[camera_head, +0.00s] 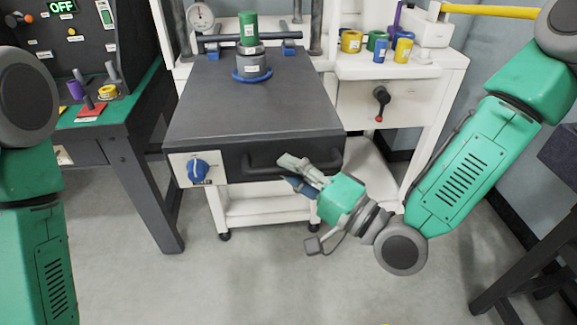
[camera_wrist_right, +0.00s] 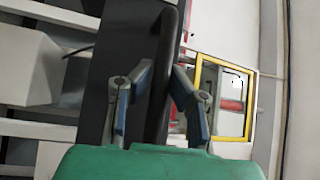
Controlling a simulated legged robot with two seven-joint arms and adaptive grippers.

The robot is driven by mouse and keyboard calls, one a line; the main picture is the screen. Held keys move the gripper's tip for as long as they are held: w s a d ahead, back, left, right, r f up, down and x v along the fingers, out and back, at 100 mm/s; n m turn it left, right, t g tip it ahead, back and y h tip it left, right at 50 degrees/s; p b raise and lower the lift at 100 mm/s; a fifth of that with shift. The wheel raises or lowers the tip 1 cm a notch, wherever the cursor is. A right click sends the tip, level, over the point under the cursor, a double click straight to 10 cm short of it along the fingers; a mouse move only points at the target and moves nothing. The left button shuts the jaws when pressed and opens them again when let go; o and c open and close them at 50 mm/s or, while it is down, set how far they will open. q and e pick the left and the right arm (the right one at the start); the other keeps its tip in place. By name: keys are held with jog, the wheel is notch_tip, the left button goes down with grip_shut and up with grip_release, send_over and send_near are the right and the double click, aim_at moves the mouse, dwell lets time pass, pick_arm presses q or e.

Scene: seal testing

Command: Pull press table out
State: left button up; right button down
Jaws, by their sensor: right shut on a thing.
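The press table (camera_head: 255,100) is a dark grey slab in a white press frame, with a black front face. A black bar handle (camera_head: 262,163) runs along that front. My right gripper (camera_head: 290,165) is at the right part of the handle. In the right wrist view its two fingers (camera_wrist_right: 160,90) stand on either side of the black handle (camera_wrist_right: 168,75), and it is shut on it. A dark cylinder with a green top (camera_head: 248,45) and a blue ring at its base stands on the table's rear part. My left gripper is out of view; only my left arm shows at the left edge.
A blue knob (camera_head: 199,170) sits on a white panel left of the handle. Several coloured rings and cylinders (camera_head: 377,42) stand on the white side shelf, above a red-tipped lever (camera_head: 381,98). A green-topped bench (camera_head: 120,115) is at the left. The floor in front is clear.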

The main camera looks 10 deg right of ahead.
jog(key=c, duration=1.5)
grip_release()
jog(key=shift+s+f, duration=0.4)
jog(key=shift+c, duration=0.2)
jog(key=shift+d+r, duration=0.1)
jog(key=shift+r, duration=0.1)
jog(key=shift+d, duration=0.1)
jog(key=v, duration=1.2)
jog(key=shift+w, duration=0.1)
